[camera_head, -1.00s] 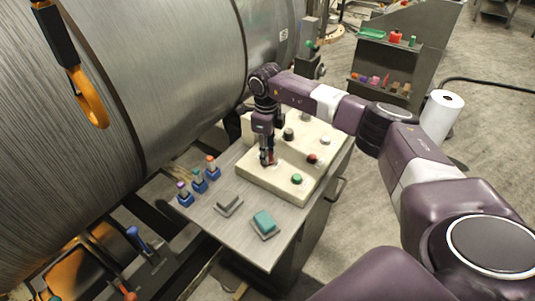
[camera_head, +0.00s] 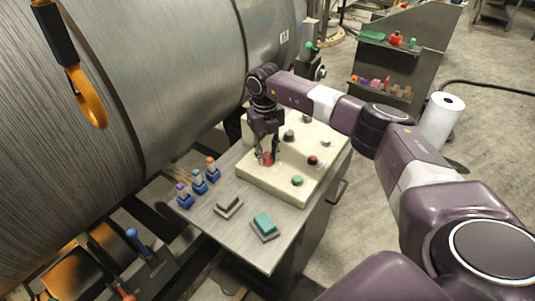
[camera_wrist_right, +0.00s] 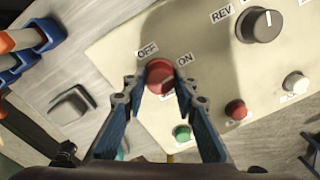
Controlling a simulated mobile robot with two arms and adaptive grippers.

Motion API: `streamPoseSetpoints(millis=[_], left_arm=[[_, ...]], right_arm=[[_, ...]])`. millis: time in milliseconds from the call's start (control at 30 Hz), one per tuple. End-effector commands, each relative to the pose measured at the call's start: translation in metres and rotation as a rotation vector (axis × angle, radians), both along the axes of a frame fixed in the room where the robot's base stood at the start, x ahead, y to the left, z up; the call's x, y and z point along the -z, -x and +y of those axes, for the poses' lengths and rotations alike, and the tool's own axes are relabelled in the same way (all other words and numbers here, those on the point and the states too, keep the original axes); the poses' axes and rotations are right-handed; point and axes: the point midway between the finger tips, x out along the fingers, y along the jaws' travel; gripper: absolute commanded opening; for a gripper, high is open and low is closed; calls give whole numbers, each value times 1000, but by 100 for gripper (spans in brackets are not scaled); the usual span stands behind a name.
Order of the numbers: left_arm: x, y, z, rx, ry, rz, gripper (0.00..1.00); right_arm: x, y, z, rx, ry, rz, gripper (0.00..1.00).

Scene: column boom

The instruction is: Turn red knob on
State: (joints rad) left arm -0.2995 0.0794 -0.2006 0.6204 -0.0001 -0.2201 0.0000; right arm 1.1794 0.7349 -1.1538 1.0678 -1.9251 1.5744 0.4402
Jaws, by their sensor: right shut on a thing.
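The red knob (camera_wrist_right: 159,76) sits on the cream control panel (camera_wrist_right: 110,50), between the printed labels OFF and ON. In the head view the red knob (camera_head: 266,158) shows at the panel's left part, partly covered by the fingers. My right gripper (camera_wrist_right: 160,88) comes down over it, with a blue-lined finger on either side, shut on the knob. It also shows in the head view (camera_head: 266,155). My left gripper is in neither current view.
The panel also carries a green button (camera_head: 297,180), a red button (camera_head: 312,160) and a black REV knob (camera_wrist_right: 260,25). Two rocker pedals, one teal (camera_head: 264,222), and several coloured toggles (camera_head: 198,181) stand on the grey table. A large metal cylinder (camera_head: 180,70) rises behind on the left.

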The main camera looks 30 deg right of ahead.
Motion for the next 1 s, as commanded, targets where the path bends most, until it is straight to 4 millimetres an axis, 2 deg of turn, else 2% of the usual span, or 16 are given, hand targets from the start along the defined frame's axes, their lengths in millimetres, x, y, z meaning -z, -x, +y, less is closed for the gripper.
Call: streamPoseSetpoints(millis=[633,667,700,800,1000], left_arm=[[0,0,0,0,0,0,0],[0,0,0,0,0,0,0],[0,0,0,0,0,0,0],[0,0,0,0,0,0,0],[0,0,0,-1,0,0,0]], right_arm=[[-3,-2,-1,55,0,-7,2],[-3,-2,-1,55,0,-7,27],[-3,-2,-1,55,0,-7,32],[-2,-2,-1,54,0,-5,43],[-1,-1,0,53,0,-3,44]])
